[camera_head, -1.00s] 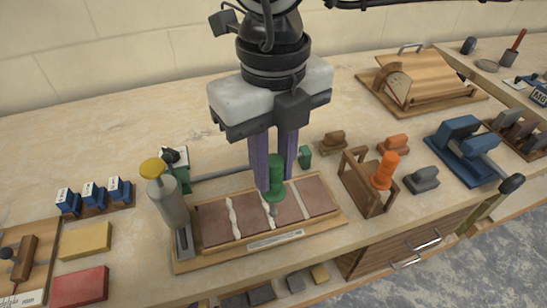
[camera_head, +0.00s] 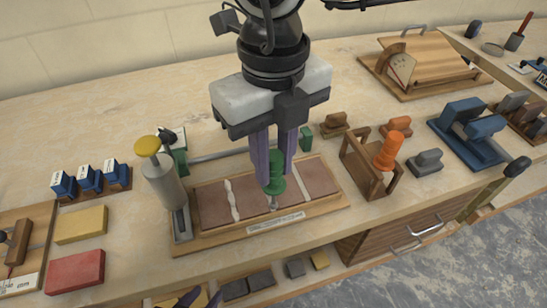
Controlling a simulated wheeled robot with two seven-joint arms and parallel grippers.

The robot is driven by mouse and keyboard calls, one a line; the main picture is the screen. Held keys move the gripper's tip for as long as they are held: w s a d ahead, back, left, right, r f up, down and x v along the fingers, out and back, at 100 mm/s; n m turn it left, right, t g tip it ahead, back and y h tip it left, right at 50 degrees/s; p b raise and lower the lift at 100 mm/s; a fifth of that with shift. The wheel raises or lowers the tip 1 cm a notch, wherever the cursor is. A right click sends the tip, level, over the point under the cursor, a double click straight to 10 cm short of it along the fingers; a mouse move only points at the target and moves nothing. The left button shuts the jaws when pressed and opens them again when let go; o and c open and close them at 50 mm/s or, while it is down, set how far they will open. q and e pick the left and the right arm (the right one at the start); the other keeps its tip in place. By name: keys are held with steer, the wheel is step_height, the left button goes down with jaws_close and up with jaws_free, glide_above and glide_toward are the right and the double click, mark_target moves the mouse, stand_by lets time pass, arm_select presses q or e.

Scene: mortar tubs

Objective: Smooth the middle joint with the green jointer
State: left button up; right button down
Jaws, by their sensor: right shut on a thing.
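My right gripper (camera_head: 274,160) is shut on the green jointer (camera_head: 274,180) and holds it upright over the brick panel. The jointer's metal tip is down at the near part of the middle joint, which it and the fingers largely hide; I cannot tell for certain whether it touches. The panel is a wooden board (camera_head: 330,205) with several reddish-brown bricks (camera_head: 212,204) in a row. The left joint (camera_head: 232,200) holds a rough, pale bead of mortar. My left gripper (camera_head: 190,299) shows only partly at the bottom edge.
A grey tube with a yellow cap (camera_head: 162,172) stands at the panel's left end. A wooden holder (camera_head: 370,168) with an orange-handled tool (camera_head: 389,150) is at right. Yellow (camera_head: 81,225) and red (camera_head: 75,272) blocks lie left.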

stand_by(0.4)
steer(key=shift+f+b, duration=0.45)
steer(key=shift+b, duration=0.25)
steer(key=shift+w, duration=0.1)
steer(key=shift+w+a+r, duration=0.1)
steer(key=shift+w+a, duration=0.15)
steer(key=shift+w, duration=0.35)
steer(key=shift+w, duration=0.15)
steer(key=shift+w+a, duration=0.2)
steer(key=shift+w, duration=0.3)
stand_by(0.5)
